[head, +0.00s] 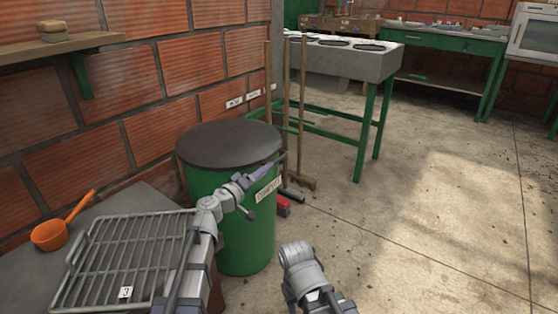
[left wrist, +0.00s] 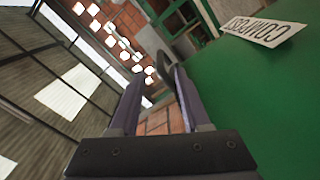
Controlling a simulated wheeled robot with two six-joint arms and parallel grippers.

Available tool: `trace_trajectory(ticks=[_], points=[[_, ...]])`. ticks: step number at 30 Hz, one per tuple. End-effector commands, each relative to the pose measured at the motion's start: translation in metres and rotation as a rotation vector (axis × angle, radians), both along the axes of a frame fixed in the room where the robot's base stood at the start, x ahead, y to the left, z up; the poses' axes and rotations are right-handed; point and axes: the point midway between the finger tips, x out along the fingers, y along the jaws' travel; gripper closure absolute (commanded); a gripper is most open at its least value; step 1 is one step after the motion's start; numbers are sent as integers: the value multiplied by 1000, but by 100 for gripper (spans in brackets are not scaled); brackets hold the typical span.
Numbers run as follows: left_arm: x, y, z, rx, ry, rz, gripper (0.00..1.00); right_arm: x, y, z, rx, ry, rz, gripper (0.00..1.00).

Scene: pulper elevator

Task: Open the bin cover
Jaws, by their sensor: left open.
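The green bin (head: 240,225) stands by the brick wall with its dark grey round cover (head: 225,143) lying flat on top. The bin has a white label, which reads COMPOST in the left wrist view (left wrist: 262,31). My left gripper (head: 277,163) is open at the cover's right edge, on the label side. In the left wrist view the open fingers (left wrist: 158,80) have a dark curved edge near their tips; I cannot tell whether they touch it. The bin's green wall (left wrist: 250,95) fills the right of that view. My right arm shows at the bottom, its fingers not visible.
A metal rack (head: 130,255) and an orange ladle (head: 55,232) lie on a surface at the left. Long-handled tools (head: 301,120) stand behind the bin, with a red object (head: 283,208) beside it. A green-legged sink table (head: 350,62) is behind. The floor at right is clear.

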Motion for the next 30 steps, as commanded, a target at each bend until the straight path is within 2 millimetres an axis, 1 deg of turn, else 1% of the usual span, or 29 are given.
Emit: trace_trajectory(ticks=[1,3,6,12,18,27,28,30], points=[[13,-7,0,0,0,-2,53,0,0,0,0,0,0,51],[24,-16,0,0,0,-2,53,0,0,0,0,0,0,51],[39,-26,0,0,0,-2,53,0,0,0,0,0,0,51],[60,-42,0,0,0,-1,53,0,0,0,0,0,0,51],[69,-50,0,0,0,-1,53,0,0,0,0,0,0,51],[69,-50,0,0,0,0,53,0,0,0,0,0,0,51],[69,-50,0,0,0,0,55,0,0,0,0,0,0,51],[69,-50,0,0,0,0,63,0,0,0,0,0,0,51]])
